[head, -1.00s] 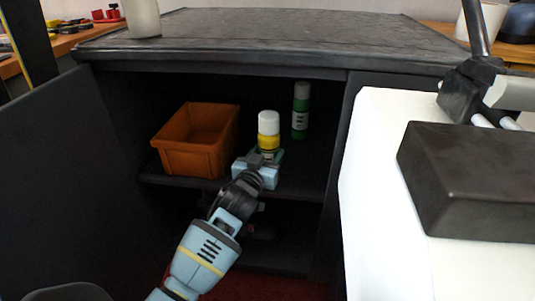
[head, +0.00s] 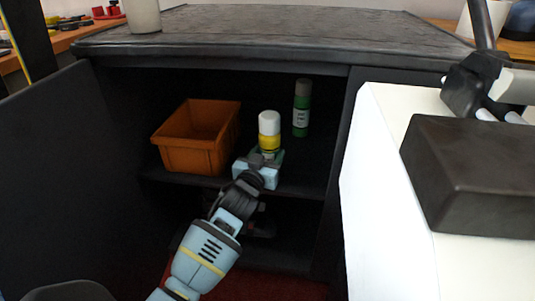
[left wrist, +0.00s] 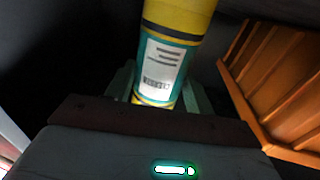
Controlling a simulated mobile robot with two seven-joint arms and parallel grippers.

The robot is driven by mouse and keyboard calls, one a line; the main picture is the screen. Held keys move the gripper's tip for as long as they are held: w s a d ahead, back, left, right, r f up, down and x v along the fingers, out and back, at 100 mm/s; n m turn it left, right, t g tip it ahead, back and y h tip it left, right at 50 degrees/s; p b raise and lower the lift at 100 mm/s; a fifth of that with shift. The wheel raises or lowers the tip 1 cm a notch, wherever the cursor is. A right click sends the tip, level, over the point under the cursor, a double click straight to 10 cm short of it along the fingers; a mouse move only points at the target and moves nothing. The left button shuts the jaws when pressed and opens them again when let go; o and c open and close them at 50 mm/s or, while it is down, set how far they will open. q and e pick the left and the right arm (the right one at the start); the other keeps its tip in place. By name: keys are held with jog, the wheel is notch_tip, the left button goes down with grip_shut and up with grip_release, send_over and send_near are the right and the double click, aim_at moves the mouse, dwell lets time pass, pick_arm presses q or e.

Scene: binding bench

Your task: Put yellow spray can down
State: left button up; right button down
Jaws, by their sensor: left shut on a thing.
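The yellow spray can (head: 269,143), with a white cap, stands upright inside the open dark cabinet at the upper shelf (head: 312,181). My left gripper (head: 262,166) is shut on it from the front. In the left wrist view the can (left wrist: 168,60) shows a yellow body and a teal band with a white label, between the fingers (left wrist: 160,92). The gripper hides its lower part in the head view, so I cannot tell whether its base touches the shelf. My right gripper is not clearly in view.
An orange bin (head: 197,140) stands on the shelf left of the can, and shows in the left wrist view (left wrist: 268,85). A green spray can (head: 301,110) with a grey cap stands behind to the right. The cabinet door (head: 60,185) is open at left.

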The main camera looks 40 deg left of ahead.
pick_arm(q)
jog(key=o, duration=1.4)
pick_arm(e)
jog(key=shift+w, duration=0.35)
pick_arm(q)
jog(key=shift+o, duration=0.2)
jog(key=p+v, duration=0.3)
jog(key=v, duration=0.5)
pick_arm(e)
jog(key=shift+r, duration=1.6)
